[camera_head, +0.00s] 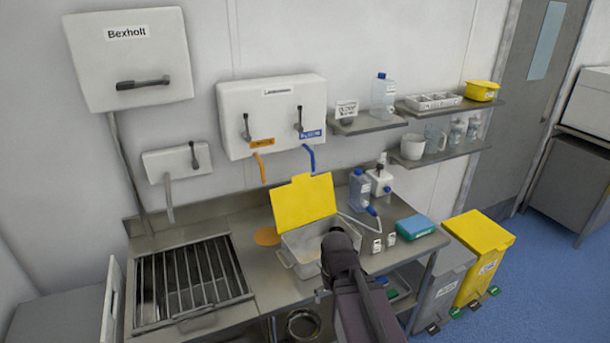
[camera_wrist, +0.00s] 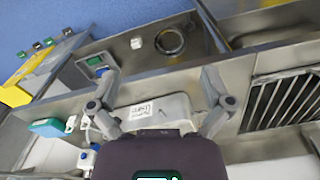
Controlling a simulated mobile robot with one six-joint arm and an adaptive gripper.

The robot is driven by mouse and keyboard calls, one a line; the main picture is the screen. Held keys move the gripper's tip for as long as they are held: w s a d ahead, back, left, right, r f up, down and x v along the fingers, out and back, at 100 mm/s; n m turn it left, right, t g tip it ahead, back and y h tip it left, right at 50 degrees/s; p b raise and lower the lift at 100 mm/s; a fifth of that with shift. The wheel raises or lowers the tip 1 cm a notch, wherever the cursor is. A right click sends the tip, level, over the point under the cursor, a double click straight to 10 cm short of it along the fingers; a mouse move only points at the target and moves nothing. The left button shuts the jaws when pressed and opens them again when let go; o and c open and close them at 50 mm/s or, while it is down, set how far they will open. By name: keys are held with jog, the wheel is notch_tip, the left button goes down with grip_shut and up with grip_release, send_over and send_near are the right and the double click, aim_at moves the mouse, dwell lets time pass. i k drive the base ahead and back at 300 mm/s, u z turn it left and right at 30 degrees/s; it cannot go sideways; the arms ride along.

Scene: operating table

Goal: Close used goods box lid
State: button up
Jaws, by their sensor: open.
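The used goods box (camera_head: 300,262) is a pale grey container on the steel counter. Its yellow lid (camera_head: 304,203) stands open, raised upright at the back edge. My arm covers the box's right part in the head view, and my gripper's fingers cannot be made out there. In the wrist view my gripper (camera_wrist: 160,82) is open, its two fingers spread wide with nothing between them. The box (camera_wrist: 165,108) shows beyond and between the fingers, with a white label on its side. The lid is not visible in the wrist view.
A slatted steel sink (camera_head: 190,282) lies left of the box. Blue bottles (camera_head: 360,190), a white pump bottle (camera_head: 380,180) and a teal pack (camera_head: 415,226) stand to the right. A yellow-lidded bin (camera_head: 482,235) stands on the floor. Dispensers and shelves line the wall.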

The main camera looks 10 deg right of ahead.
aim_at(305, 201)
jog(key=u, duration=0.1)
jog(key=k, duration=0.5)
jog(key=u, duration=0.55)
jog(key=k, duration=0.85)
jog(key=u, duration=0.1)
jog(key=i, duration=1.35)
jog(key=z, duration=0.7)
jog(key=i, duration=0.6)
jog(key=z, duration=0.15)
